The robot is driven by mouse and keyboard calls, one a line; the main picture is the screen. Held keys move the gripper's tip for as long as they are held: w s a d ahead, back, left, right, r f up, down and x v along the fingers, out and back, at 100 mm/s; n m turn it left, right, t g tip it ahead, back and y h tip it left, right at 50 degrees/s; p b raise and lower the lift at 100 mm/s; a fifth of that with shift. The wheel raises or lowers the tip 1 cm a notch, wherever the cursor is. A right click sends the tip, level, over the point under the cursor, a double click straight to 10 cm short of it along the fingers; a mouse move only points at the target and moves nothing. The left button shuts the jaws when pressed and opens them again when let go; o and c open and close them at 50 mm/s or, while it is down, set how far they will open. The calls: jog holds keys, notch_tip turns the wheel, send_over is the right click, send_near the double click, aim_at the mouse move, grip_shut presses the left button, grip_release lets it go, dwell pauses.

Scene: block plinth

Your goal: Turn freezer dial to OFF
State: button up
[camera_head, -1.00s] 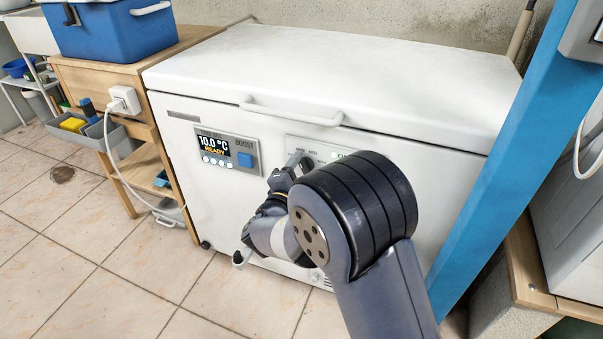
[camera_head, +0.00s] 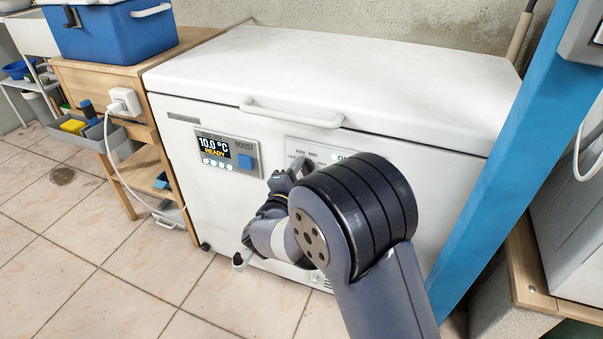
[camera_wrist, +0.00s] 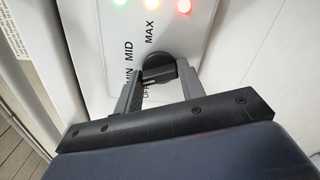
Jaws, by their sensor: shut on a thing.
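The chest freezer (camera_head: 330,75) is white, with its lid down and a label panel on its front. The dial (camera_wrist: 157,60) is a dark knob below the words MIN, MID and MAX in the wrist view. Part of OFF shows beside my left finger. My gripper (camera_wrist: 158,75) has a finger on either side of the knob and is shut on it. The dial's exact pointer setting cannot be told, as the fingers cover part of it. In the head view my gripper (camera_head: 290,172) is at the panel, and my arm hides the dial.
A display (camera_head: 215,148) reads 10.0 °C READY, beside a blue BOOST button (camera_head: 244,161). A blue post (camera_head: 505,150) stands at right. A wooden stand (camera_head: 150,75) with a blue cooler (camera_head: 110,28) is at left.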

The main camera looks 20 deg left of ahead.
jog(key=n+p, duration=0.1)
jog(key=n, duration=0.3)
jog(key=shift+n+p, duration=1.2)
jog(key=shift+n, duration=1.1)
jog(key=shift+f, duration=0.1)
jog(key=o, duration=1)
jog(key=shift+c, duration=0.2)
jog(key=s+p, duration=0.2)
jog(key=s, duration=0.8)
jog(key=shift+s+a, duration=0.4)
